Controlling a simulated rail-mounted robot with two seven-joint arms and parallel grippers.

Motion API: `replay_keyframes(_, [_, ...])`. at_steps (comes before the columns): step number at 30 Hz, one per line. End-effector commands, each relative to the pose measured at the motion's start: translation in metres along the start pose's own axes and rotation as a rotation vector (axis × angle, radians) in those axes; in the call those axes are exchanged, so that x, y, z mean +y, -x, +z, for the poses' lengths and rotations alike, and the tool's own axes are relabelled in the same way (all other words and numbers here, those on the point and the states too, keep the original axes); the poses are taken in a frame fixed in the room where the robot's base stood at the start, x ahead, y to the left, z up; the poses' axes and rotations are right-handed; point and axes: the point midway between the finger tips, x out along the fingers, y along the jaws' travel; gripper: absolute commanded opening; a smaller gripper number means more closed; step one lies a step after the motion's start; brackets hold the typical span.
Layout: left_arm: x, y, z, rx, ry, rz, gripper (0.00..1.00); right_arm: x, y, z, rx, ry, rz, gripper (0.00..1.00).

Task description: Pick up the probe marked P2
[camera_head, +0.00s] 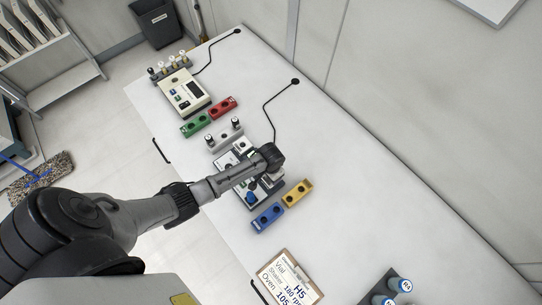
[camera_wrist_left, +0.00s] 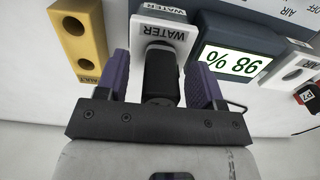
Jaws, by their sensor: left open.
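My left gripper (camera_wrist_left: 160,80) is open in the left wrist view, its two purple fingers on either side of a dark upright body (camera_wrist_left: 161,72). This body stands at a white holder marked WATER (camera_wrist_left: 164,33) and looks like a probe, but I can read no P2 mark on it. A gap shows beside the fingers. In the head view my left arm reaches over the meter and hides most of it and the gripper tips. Two small dark-topped pieces, one of them here (camera_head: 236,121), stand in a grey rack (camera_head: 225,136); their marks are too small to read.
A meter with a display reading 98 % (camera_wrist_left: 232,61) and an AIR holder (camera_wrist_left: 294,70) are beside the gripper. Yellow (camera_head: 297,193), blue (camera_head: 267,217), red (camera_head: 222,107) and green (camera_head: 194,125) blocks stand nearby. A clipboard (camera_head: 289,279) lies nearer.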

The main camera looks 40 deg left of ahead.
Motion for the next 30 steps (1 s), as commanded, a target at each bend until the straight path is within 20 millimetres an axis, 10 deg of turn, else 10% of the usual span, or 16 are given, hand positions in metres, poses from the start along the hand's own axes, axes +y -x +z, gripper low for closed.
replay_keyframes(21, [-0.0001,0.0007,-0.0003,0.000,0.000,0.000,0.04,0.0020,-0.0001,0.0006,-0.002,0.006,0.005,0.43])
replay_keyframes(30, [-0.0002,0.0037,-0.0005,0.001,0.000,0.000,0.04,0.0001,0.0000,0.0001,-0.001,-0.001,0.000,0.43])
